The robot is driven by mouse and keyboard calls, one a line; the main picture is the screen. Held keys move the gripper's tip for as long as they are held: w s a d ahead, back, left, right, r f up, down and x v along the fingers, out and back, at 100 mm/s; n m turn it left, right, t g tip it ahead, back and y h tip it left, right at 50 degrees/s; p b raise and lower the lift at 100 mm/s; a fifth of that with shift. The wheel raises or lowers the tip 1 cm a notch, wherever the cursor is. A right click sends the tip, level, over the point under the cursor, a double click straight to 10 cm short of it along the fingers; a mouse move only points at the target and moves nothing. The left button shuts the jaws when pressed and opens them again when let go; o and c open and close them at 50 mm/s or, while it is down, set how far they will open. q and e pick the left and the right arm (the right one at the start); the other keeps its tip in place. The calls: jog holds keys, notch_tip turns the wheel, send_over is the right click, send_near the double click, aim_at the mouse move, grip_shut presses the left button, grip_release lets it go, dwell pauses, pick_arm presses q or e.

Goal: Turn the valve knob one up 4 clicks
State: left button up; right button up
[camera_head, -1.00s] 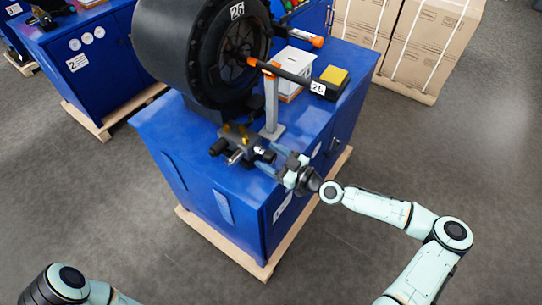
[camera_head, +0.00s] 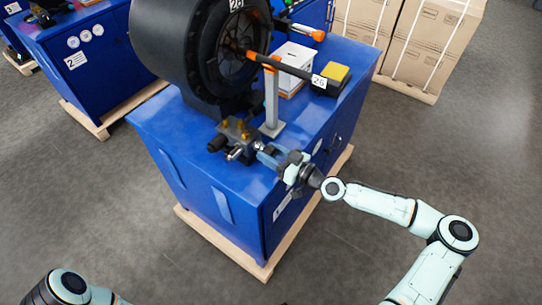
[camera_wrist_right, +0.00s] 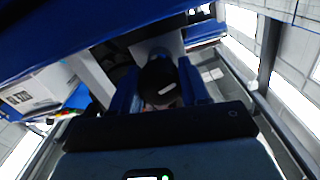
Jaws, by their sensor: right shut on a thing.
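The valve block (camera_head: 237,130), grey with brass fittings and dark knobs, sits on the near corner of the blue cabinet top. My right gripper (camera_head: 266,158) is at the block's right side, its blue fingers closed around the knob on that side. In the head view the fingers mostly hide this knob. In the right wrist view the black round knob (camera_wrist_right: 160,82) with a pale mark sits between the blue fingers (camera_wrist_right: 158,92). Another black knob (camera_head: 217,143) on the block's left side is free. My left arm shows at the bottom left; its gripper is out of view.
The blue cabinet (camera_head: 195,185) stands on a wooden pallet. A large black reel (camera_head: 190,50) rises behind the valve block. A grey post (camera_head: 271,105) with an orange-and-black handle stands close behind the gripper. The floor on the right is clear.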

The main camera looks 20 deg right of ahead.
jog(key=m, duration=0.2)
jog(key=shift+m+b, duration=0.35)
jog(key=shift+m, duration=0.05)
jog(key=m, duration=0.4)
jog(key=shift+r+m, duration=0.1)
jog(key=shift+m, duration=0.2)
jog(key=m, duration=0.4)
jog(key=shift+m, duration=2.2)
jog(key=o, duration=1)
jog(key=shift+o, duration=0.2)
